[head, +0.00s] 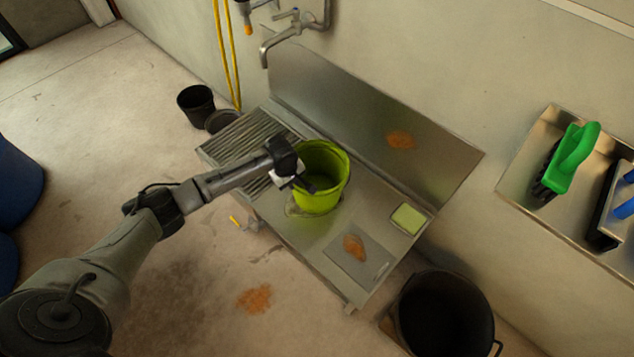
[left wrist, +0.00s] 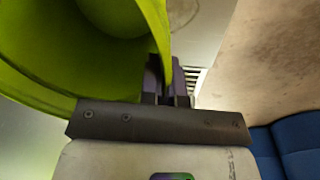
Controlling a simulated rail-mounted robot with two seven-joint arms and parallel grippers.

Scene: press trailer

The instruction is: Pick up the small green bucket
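The small green bucket (head: 332,196) is over the metal sink bench, just right of the slatted drainer. Its open top faces up. I cannot tell whether its base touches the bench. My left gripper (head: 306,183) is at the bucket's left rim, with the arm reaching in from the left. In the left wrist view the bucket (left wrist: 60,85) fills the upper left. The dark fingers of my left gripper (left wrist: 166,80) are close together, one on each side of the bucket wall, shut on it. My right gripper is in neither view.
The metal bench (head: 310,248) holds a grey board (head: 345,262) with a brown stain and a pale green sponge (head: 408,218). A faucet (head: 290,35) is above its back. A black bucket (head: 445,315) stands front right; a wall tray (head: 525,175) holds a green-handled brush (head: 572,158).

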